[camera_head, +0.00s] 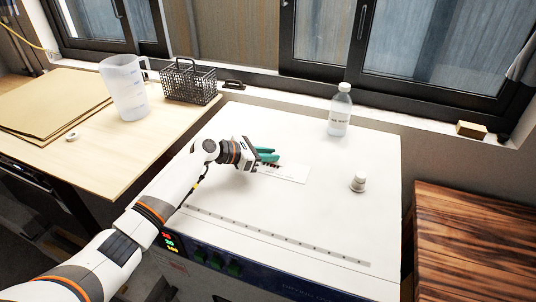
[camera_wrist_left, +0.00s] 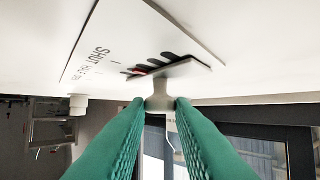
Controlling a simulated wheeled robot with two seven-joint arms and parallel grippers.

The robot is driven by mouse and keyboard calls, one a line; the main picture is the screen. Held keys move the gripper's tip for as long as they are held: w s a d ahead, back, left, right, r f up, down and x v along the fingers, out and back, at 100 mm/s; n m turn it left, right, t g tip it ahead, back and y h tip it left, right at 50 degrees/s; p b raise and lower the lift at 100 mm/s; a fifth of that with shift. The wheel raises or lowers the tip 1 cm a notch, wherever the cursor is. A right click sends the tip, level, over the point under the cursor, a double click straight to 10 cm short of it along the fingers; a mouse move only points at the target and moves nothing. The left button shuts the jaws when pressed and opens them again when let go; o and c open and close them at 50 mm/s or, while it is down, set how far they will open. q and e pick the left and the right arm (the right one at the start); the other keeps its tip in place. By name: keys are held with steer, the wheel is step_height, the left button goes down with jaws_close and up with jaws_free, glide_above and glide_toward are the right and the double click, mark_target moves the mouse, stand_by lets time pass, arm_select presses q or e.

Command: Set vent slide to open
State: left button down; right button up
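The vent plate (camera_head: 291,173) is a white label plate on top of the drying oven (camera_head: 300,210); dark slots show beside my fingers. In the left wrist view the plate (camera_wrist_left: 150,35) carries the word SHUT and smaller lettering, with several dark slots and a little red. A grey slide tab (camera_wrist_left: 160,94) stands out from it. My left gripper (camera_head: 268,154) is at the plate. In the left wrist view its green fingertips (camera_wrist_left: 160,101) lie on either side of the tab, very close to it; I cannot tell whether they pinch it. My right gripper is out of view.
A wooden table (camera_head: 110,150) at the left holds a jug (camera_head: 125,88) and a wire basket (camera_head: 188,84). A wooden cabinet (camera_head: 475,245) is at the right.

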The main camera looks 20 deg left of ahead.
mark_target(289, 169)
arm_select(q)
steer(key=shift+d+r+p, duration=0.15)
steer(key=shift+d+p, duration=0.1)
steer(key=shift+p, duration=0.15)
steer(key=d+p, duration=0.4)
steer(key=d, duration=0.1)
steer(key=shift+s+r+p, duration=0.1)
steer(key=shift+p, duration=0.25)
steer(key=shift+d+f, duration=0.2)
steer(key=shift+d, duration=0.3)
steer(key=shift+f, duration=0.1)
steer(key=c, duration=1.3)
jaws_free()
steer(key=shift+d, duration=0.1)
